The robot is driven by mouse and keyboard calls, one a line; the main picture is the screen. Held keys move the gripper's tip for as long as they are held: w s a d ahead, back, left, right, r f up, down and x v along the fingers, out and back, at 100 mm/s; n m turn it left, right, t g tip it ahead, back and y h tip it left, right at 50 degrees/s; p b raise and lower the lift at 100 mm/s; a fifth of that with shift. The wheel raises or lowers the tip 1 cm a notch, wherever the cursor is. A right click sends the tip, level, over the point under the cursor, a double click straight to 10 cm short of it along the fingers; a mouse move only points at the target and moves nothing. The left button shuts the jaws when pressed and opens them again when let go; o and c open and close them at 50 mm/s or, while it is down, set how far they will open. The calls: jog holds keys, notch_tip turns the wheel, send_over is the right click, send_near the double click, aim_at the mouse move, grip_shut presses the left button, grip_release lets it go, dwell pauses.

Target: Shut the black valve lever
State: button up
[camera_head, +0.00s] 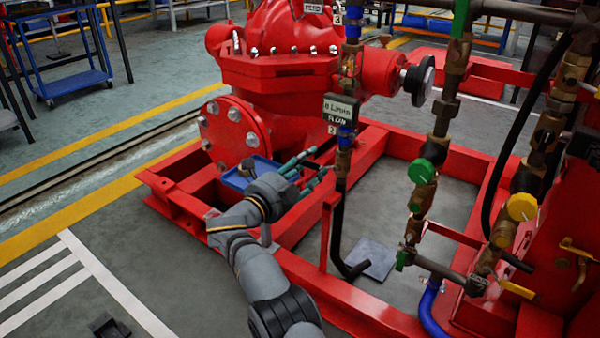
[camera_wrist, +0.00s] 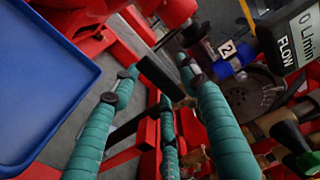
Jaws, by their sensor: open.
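A short black lever-like handle (camera_head: 516,262) juts from the brass pipework at the lower right of the head view. I cannot be sure that it is the task's lever, and I cannot make it out in the wrist view. My gripper (camera_head: 314,164) has teal-wrapped fingers and is open, with nothing seen held. It is left of the pipework and well apart from that handle, beside the flow meter's pipe. In the wrist view, the teal fingers of my gripper (camera_wrist: 160,76) spread across the middle, with dark parts between their tips that I cannot identify.
A flow meter (camera_head: 341,108) on a vertical pipe stands close to my gripper; it also shows in the wrist view (camera_wrist: 292,38). A blue tray (camera_head: 237,180) lies behind my wrist. Red frame beams (camera_head: 345,302) run below. Green and yellow-capped brass fittings (camera_head: 422,171) crowd the right.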

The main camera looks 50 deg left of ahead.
jog(key=s+d, duration=0.2)
jog(key=s, duration=0.9)
jog(key=shift+s, duration=0.4)
